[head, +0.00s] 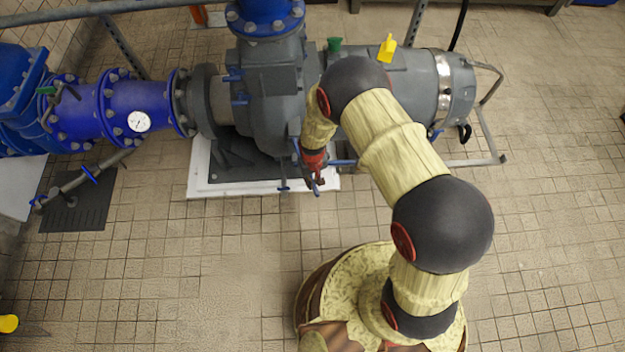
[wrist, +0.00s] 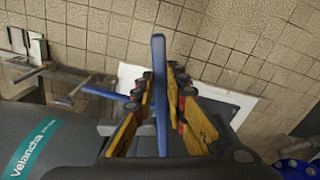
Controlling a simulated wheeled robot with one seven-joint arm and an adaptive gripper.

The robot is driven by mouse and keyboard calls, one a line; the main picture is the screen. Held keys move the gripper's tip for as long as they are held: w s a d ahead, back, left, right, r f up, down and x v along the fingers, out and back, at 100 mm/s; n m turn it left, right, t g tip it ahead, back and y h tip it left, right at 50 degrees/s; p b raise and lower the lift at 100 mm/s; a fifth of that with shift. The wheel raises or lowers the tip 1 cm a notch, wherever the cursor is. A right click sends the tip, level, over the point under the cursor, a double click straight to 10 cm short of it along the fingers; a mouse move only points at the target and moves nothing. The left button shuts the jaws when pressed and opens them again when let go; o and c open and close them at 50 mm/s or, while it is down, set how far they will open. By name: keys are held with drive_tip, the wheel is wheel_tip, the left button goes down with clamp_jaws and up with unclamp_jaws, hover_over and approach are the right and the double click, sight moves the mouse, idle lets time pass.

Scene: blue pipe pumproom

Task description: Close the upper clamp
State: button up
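My gripper (head: 315,180) reaches down beside the grey pump housing; its fingers (wrist: 160,75) show yellow and dark in the wrist view. A flat blue clamp lever (wrist: 158,50) stands upright in the wrist view between the two fingers. A narrow gap shows between the lever and the right finger; contact at the fingertips is unclear. My gripper looks open around the lever. The lever's pivot is hidden behind the fingers. Other blue handles (head: 283,186) show near my gripper in the head view. I cannot tell for certain which is the upper clamp.
The grey pump (head: 270,95) stands on a white plinth (head: 205,180), joined to a blue pipe (head: 140,97) with a gauge. A metal rail (head: 485,130) edges the motor's right end. The tiled floor (head: 180,280) in front is clear.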

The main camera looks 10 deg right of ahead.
clamp_jaws()
drive_tip(key=shift+d, duration=0.1)
idle(0.4)
